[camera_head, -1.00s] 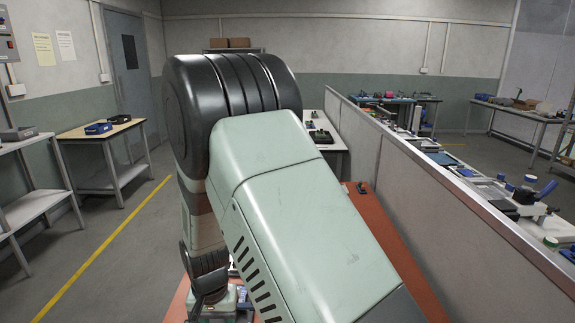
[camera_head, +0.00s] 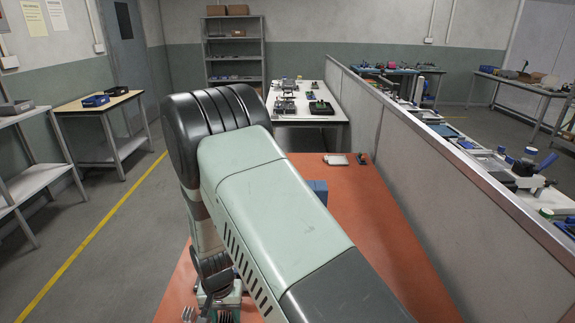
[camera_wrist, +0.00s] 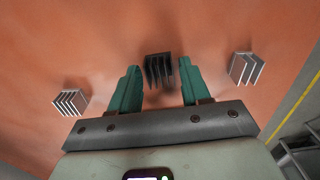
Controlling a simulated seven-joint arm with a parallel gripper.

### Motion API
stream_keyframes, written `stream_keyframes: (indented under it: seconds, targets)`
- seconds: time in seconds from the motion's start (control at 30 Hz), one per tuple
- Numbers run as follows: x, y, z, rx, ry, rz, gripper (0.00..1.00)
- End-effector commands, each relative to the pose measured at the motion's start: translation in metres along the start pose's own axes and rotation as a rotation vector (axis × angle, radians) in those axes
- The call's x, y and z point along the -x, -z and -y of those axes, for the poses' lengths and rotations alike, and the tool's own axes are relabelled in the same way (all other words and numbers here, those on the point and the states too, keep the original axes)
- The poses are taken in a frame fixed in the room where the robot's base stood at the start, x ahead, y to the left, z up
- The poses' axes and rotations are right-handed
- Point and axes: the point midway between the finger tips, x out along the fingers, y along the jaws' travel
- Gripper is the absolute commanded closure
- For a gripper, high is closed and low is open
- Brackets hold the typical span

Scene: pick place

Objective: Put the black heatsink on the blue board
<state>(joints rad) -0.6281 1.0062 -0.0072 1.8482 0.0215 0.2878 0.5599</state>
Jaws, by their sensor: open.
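The black heatsink (camera_wrist: 158,70), with upright fins, is on the orange table in the wrist view. My gripper (camera_wrist: 160,76) is open, its two green fingers on either side of the heatsink in the picture. Gaps show on both sides, and I cannot tell how far above it the fingertips are. In the head view, my arm hides most of the area around the gripper. A blue thing (camera_head: 318,190) shows beside my arm on the orange table. It is partly hidden, and I cannot tell whether it is the blue board.
A silver heatsink (camera_wrist: 70,102) lies left of my gripper and another silver heatsink (camera_wrist: 245,68) lies right. The orange table (camera_head: 375,230) is clear along its right side, beside a grey partition (camera_head: 400,180). A small pale item (camera_head: 336,160) sits at its far edge.

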Motion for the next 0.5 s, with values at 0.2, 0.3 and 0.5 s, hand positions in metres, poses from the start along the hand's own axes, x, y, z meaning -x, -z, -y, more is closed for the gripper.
stream_keyframes:
  seconds: [0.2, 0.3, 0.5]
  targets:
    - [0.0, 0.0002, 0.0001, 0.0, 0.0, -0.001, 0.53]
    - [0.0001, 0.0002, 0.0001, 0.0, 0.0, -0.001, 0.69]
    - [0.0004, 0.0002, 0.0001, 0.0, 0.0, -0.001, 0.91]
